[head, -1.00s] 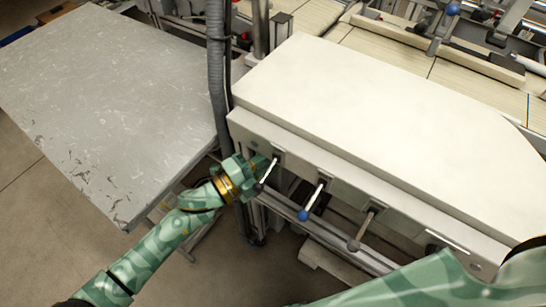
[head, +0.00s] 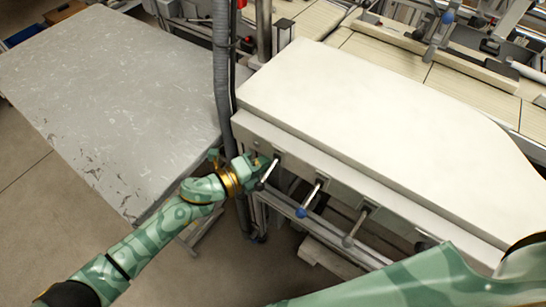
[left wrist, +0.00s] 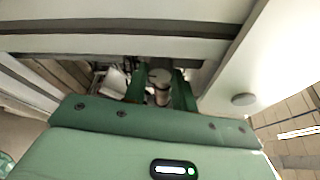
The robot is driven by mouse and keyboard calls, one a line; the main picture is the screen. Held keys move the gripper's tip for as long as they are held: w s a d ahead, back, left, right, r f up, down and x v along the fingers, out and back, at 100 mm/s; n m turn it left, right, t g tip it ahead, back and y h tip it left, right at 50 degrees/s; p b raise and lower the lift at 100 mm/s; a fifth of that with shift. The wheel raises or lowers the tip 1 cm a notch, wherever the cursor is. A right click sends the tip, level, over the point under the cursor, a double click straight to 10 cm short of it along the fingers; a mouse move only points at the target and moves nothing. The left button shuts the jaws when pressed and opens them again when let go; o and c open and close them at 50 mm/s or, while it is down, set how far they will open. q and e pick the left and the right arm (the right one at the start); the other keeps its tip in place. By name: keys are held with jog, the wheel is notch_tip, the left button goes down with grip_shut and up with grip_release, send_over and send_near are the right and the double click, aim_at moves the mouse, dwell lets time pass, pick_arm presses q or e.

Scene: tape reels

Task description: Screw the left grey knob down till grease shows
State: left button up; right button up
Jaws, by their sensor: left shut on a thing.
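A grey knob (left wrist: 159,76) with a round top shows between the two green fingers in the left wrist view. My left gripper (left wrist: 160,88) is shut on it, one finger on each side. In the head view my left gripper (head: 262,163) is at the left end of the white-topped machine's front, and it hides most of the knob there. I cannot make out any grease. My right arm crosses the lower right of the head view, but its gripper is out of frame.
Levers with a black tip (head: 260,186), a blue tip (head: 302,212) and a grey tip (head: 348,241) stick out along the machine front (head: 330,190). A grey hose (head: 221,75) runs beside it. A worn grey table (head: 110,100) stands left.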

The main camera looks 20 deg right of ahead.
pick_arm(q)
jog(key=shift+f, duration=0.15)
jog(key=o, duration=1)
jog(key=shift+r, duration=0.35)
jog(key=shift+w+a, duration=0.1)
pick_arm(e)
jog(key=shift+s+a, duration=0.1)
